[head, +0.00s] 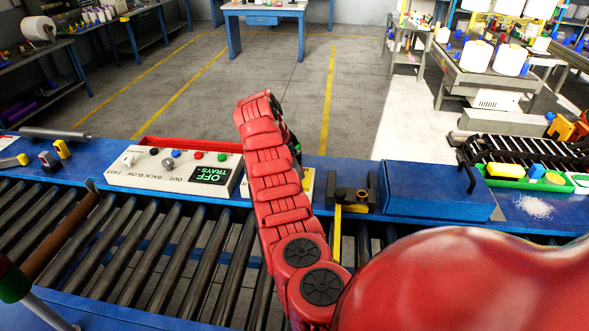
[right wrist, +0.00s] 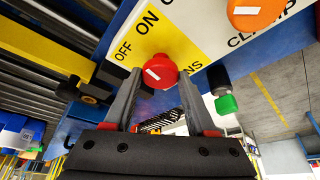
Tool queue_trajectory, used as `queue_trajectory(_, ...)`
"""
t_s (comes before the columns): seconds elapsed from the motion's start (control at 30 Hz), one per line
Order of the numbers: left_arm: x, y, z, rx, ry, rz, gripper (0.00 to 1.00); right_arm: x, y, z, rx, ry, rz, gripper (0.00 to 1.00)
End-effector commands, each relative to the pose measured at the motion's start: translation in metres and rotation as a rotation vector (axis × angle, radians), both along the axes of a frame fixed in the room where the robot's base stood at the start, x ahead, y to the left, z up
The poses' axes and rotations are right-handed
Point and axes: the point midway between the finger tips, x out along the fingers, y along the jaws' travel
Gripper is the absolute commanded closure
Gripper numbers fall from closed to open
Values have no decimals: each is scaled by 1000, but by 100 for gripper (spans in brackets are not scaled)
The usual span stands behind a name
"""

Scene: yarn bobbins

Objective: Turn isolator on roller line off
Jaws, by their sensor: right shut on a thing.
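The isolator's round red knob (right wrist: 160,71) with a short white mark shows in the right wrist view, on a yellow and white panel (right wrist: 184,28) lettered ON and OFF. I cannot tell which word the mark points to. My right gripper (right wrist: 160,84) has its two grey fingers on either side of the knob and is shut on it. In the head view my red right arm reaches over the roller line (head: 180,265) and hides the knob; a yellow strip of the panel (head: 306,186) shows beside it. My left gripper is not in view.
Beside the knob are an orange knob (right wrist: 254,13) near the word CLAMP and a green-tipped part (right wrist: 226,103). A white control box (head: 180,163) with a screen reading TRAYS OFF stands left of my arm. A blue box (head: 435,190) stands to the right.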

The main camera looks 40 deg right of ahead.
Motion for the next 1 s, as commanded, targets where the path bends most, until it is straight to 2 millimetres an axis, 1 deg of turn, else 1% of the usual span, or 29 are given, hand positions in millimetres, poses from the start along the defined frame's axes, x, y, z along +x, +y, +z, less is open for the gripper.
queue_trajectory(0.03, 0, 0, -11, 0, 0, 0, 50, 1, 0, -6, -4, -5, 25, 99)
queue_trajectory(0.17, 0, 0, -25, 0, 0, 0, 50, 0, 0, -6, -4, -6, 104, 99)
queue_trajectory(0.3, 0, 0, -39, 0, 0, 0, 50, 0, 0, -4, -6, -6, 231, 99)
queue_trajectory(0.7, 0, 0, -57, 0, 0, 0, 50, -3, 0, -3, -2, -2, 604, 99)
queue_trajectory(1.0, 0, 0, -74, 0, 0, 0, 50, -5, -1, -3, -1, -1, 818, 99)
